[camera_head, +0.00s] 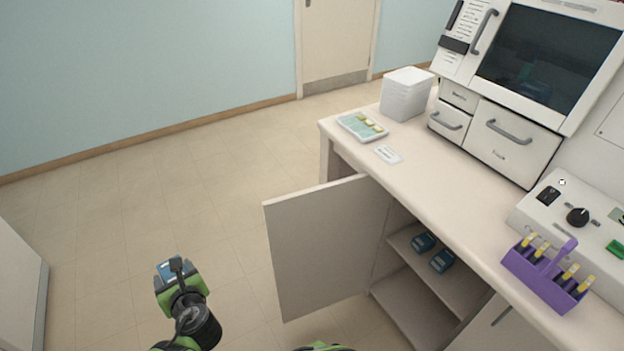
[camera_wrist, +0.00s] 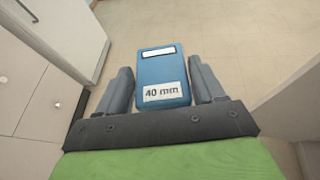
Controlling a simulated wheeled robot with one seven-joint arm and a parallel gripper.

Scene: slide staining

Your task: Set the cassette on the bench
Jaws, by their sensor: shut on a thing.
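My gripper (camera_head: 176,271) is at the lower left in the head view, out over the floor and left of the open cabinet door. It is shut on a blue cassette (camera_wrist: 165,77) with a white label reading "40 mm", which sits between the two fingers in the wrist view. The held cassette also shows small in the head view (camera_head: 166,268). The bench (camera_head: 440,189) runs along the right side, with a pale top. Two more dark blue cassettes, a left one (camera_head: 424,243) and a right one (camera_head: 442,260), rest on the shelf inside the bench's cabinet.
The cabinet door (camera_head: 325,245) stands open between my gripper and the bench. On the bench are a tray of slides (camera_head: 362,127), a small white card (camera_head: 387,154), a white box (camera_head: 406,95), a purple rack (camera_head: 545,278) and a large machine (camera_head: 515,139). The bench's middle front is clear.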

